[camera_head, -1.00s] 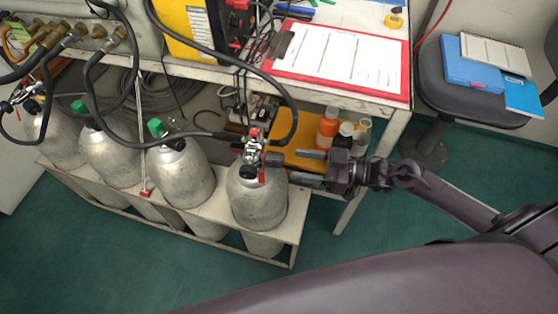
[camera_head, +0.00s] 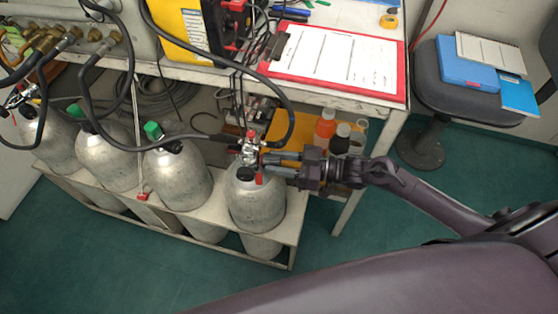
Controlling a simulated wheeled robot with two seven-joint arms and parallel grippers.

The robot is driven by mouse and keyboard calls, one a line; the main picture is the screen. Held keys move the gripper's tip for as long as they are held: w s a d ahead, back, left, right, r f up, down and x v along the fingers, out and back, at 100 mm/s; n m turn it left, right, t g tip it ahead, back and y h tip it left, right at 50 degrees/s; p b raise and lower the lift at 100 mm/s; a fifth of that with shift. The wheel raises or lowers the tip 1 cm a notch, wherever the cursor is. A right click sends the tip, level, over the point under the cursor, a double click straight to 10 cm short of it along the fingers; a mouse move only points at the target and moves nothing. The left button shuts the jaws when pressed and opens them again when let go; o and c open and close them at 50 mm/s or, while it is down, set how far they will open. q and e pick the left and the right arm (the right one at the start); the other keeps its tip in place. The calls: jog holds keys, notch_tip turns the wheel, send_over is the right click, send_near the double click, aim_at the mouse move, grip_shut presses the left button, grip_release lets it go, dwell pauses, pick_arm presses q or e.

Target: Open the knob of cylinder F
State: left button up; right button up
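The rightmost grey cylinder (camera_head: 256,205) stands in the rack with a metal valve (camera_head: 250,153) and a hose on top. No letter is readable on any cylinder, so I cannot tell by marking which is F. My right gripper (camera_head: 270,165) reaches in from the right, its two dark fingers level with the right side of this valve. The fingers hide the valve's dark side knob, so I cannot tell whether they touch or grip it. A red tag hangs below the valve. My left gripper is out of view.
Several other cylinders stand to the left, including one with a green cap (camera_head: 153,130). Black hoses loop above them. A desk with a red clipboard (camera_head: 335,58) overhangs behind. Bottles (camera_head: 325,128) stand on the shelf near my wrist. A chair (camera_head: 470,95) is at right.

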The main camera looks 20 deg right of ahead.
jog(key=shift+c, duration=0.8)
